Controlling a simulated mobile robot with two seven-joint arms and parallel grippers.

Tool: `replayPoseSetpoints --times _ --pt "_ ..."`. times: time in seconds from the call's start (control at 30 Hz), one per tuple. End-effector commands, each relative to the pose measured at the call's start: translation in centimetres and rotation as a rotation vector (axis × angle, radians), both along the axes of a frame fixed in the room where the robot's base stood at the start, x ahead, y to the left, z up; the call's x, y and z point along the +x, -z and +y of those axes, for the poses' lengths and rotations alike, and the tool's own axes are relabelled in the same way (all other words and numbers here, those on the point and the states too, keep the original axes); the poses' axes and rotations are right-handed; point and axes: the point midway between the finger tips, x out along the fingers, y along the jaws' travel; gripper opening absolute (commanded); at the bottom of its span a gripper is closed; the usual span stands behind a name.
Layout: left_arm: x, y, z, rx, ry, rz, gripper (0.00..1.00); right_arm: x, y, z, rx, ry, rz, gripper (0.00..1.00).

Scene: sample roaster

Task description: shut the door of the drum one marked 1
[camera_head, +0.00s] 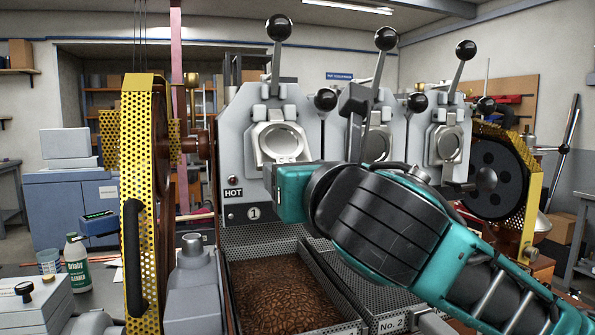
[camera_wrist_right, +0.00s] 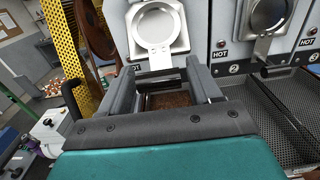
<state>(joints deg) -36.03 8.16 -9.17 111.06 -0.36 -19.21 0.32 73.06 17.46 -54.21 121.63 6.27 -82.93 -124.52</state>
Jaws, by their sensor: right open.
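Drum one's door (camera_head: 280,143) is a pale metal plate with a round ring, above the plate marked 1 (camera_head: 254,213). It also shows at the top of the right wrist view (camera_wrist_right: 157,28). I cannot tell whether it is fully shut. My right gripper (camera_wrist_right: 160,80) is open, its fingers pointing at the drum front just below the door's ring. A dark horizontal bar (camera_wrist_right: 180,73), seemingly the door's handle, shows between the fingers; contact is unclear. My left gripper is not in view.
A tray of brown beans (camera_head: 280,295) lies below drum one, beside an empty mesh tray (camera_head: 350,285). Black-knobbed levers (camera_head: 279,27) rise above the drums. A yellow perforated guard (camera_head: 138,200) stands left. Drum two's door (camera_wrist_right: 268,15) is to the right.

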Motion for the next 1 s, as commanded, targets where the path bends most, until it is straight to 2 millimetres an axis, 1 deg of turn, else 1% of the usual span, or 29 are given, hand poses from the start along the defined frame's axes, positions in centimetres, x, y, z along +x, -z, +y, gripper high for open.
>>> replayPoseSetpoints --times 0.1,0.4,1.0 --pt "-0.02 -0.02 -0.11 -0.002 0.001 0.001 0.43 0.58 -0.01 0.21 0.000 -0.001 -0.001 0.63" --pt "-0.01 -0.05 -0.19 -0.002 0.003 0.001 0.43 0.70 -0.02 0.24 0.000 0.000 -0.001 0.62" --pt "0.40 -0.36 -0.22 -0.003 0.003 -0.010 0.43 0.68 -0.03 0.22 0.000 -0.001 -0.001 0.05"
